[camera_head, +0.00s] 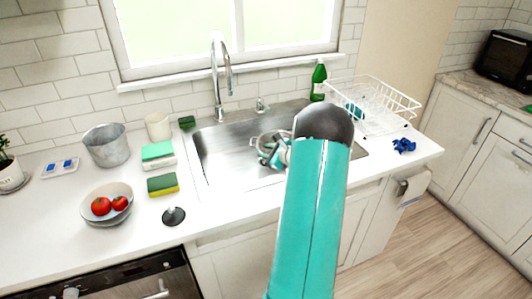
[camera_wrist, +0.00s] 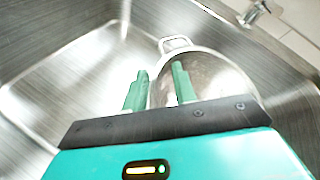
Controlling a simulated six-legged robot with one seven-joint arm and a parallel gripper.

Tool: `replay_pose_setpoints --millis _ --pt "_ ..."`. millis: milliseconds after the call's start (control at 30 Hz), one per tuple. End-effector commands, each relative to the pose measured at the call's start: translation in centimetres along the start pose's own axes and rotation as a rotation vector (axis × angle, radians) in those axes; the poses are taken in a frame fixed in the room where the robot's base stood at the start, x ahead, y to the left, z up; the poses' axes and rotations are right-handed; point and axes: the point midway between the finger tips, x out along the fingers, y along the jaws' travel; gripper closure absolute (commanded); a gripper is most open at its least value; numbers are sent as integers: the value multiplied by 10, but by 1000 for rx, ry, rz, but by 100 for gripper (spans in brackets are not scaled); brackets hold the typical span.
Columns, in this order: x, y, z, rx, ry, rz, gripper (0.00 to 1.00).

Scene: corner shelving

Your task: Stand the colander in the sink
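The colander (camera_wrist: 215,72) is a shiny metal bowl with a loop handle. In the wrist view it is inside the sink basin, and its lower part is hidden by my gripper. I cannot tell for sure whether it rests flat on the basin floor. In the head view, part of the colander (camera_head: 257,141) shows in the sink (camera_head: 222,160), beside my gripper (camera_head: 272,153); my arm hides the rest. In the wrist view my gripper (camera_wrist: 160,88) has its two green fingers apart, at the colander's near left side, with a visible gap between them.
A faucet (camera_head: 218,80) stands behind the sink. A white dish rack (camera_head: 375,105) and green bottle (camera_head: 318,82) are right of it. A metal pot (camera_head: 106,146), sponges (camera_head: 162,185) and a bowl of tomatoes (camera_head: 107,207) stand left. The basin's left part is clear.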

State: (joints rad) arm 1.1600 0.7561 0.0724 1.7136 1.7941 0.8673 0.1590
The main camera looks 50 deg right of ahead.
Motion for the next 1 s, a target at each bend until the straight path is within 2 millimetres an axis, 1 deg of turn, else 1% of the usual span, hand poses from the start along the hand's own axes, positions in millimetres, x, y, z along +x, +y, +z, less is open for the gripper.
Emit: replay_pose_setpoints --millis 67,167,400,500,600,700,800,933,1000 --pt "-3 -5 8 -3 -1 -2 73" --pt "-21 -6 6 -1 2 -4 73" --pt "-74 -5 7 -1 1 -3 73" --pt "-94 -5 7 -1 1 -3 73" --pt "-110 -5 7 -2 1 -2 73" --pt "-119 -4 7 0 0 -2 73" --pt "-123 -4 7 -1 -1 -1 73" --pt "-124 -4 7 -1 -1 0 73" --pt "-122 -2 11 -10 -3 8 73"
